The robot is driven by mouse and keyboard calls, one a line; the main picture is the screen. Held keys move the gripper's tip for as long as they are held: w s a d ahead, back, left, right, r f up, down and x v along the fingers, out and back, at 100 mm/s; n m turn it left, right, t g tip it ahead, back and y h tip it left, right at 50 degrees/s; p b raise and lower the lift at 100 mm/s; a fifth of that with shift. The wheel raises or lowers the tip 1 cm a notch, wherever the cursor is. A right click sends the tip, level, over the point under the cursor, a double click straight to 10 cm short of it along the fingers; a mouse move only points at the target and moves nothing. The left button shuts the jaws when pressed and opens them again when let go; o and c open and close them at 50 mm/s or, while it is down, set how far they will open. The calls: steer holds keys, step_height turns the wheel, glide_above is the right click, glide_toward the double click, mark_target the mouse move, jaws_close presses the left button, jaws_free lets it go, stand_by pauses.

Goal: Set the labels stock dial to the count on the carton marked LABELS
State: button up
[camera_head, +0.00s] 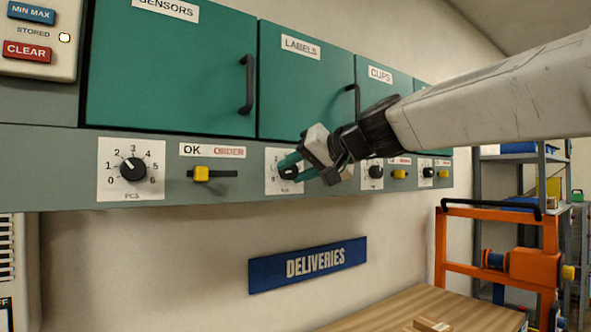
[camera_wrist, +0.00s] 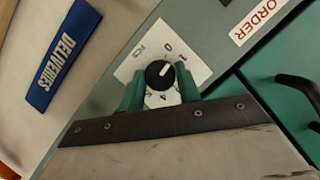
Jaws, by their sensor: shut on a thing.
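The labels stock dial's white plate (camera_head: 271,180) is on the grey rail below the green LABELS cabinet (camera_head: 300,90). My gripper (camera_head: 291,169) is at this dial, its green fingers closed on either side of the black knob. In the wrist view the knob (camera_wrist: 158,75) sits between the fingertips, over its plate (camera_wrist: 149,57). The knob's white pointer slants up and right in that view, toward the low numbers near 0. The fingers hide part of the scale, so I cannot tell the exact setting. No carton marked LABELS is readable.
The sensors dial (camera_head: 132,170) and a yellow slider (camera_head: 201,174) are to the left; more dials are right. A blue DELIVERIES sign (camera_head: 308,264) is below. A small brown box (camera_head: 431,324) lies on the wooden table (camera_head: 385,312). An orange frame (camera_head: 493,214) stands right.

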steer(key=shift+d+f+m+y, duration=0.1)
steer(key=shift+m+y, duration=0.6)
steer(key=shift+m, duration=0.5)
steer(key=o, duration=1)
steer(key=shift+c, duration=0.2)
steer(key=v, duration=0.7)
steer(key=shift+s+d, duration=0.2)
steer(key=shift+d, duration=0.15)
steer(key=shift+g, duration=0.3)
